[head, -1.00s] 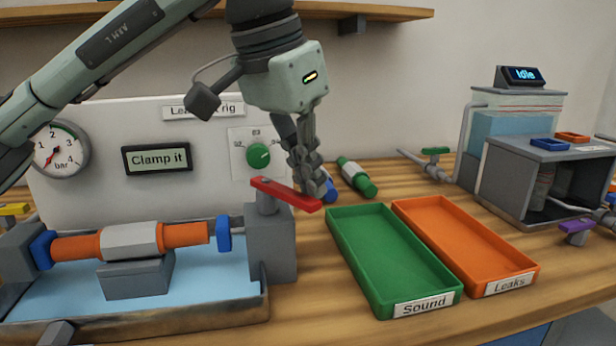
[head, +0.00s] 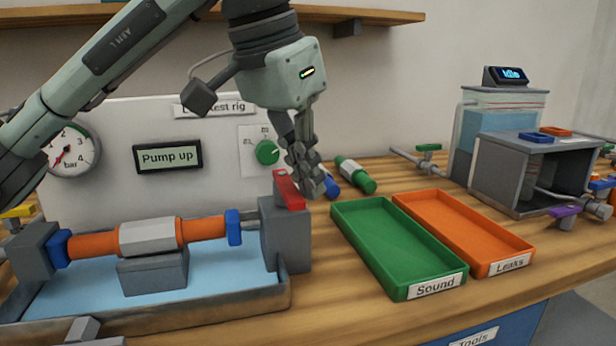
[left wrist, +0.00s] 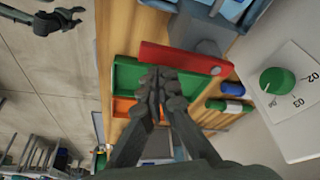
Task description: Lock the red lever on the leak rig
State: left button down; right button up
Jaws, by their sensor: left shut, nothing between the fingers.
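The leak rig (head: 215,185) stands at the left, its display (head: 168,157) reading "Pump up". Its red lever (head: 289,190) sits on top of the grey block (head: 285,240) at the right end and looks foreshortened in the head view. In the left wrist view the lever (left wrist: 180,57) lies across the picture. My left gripper (head: 316,184) is shut and empty, its fingers beside the lever; contact is unclear. An orange pipe (head: 93,244) with a grey middle sits between two blue end pieces. My right gripper (left wrist: 70,17) appears at the wrist view's upper left, fingers apart.
The green "Sound" tray (head: 352,235) and orange "Leaks" tray (head: 487,270) lie right of the rig, empty. A green-and-white part (head: 355,174) and a blue one (head: 331,184) lie behind the gripper. A tank (head: 495,110) and grey box (head: 490,170) stand at right.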

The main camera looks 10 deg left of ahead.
pick_arm(q)
jog(key=shift+s+a+f, duration=0.1)
jog(key=shift+s+a, duration=0.05)
dwell(0.3)
jog(key=v, duration=1.2)
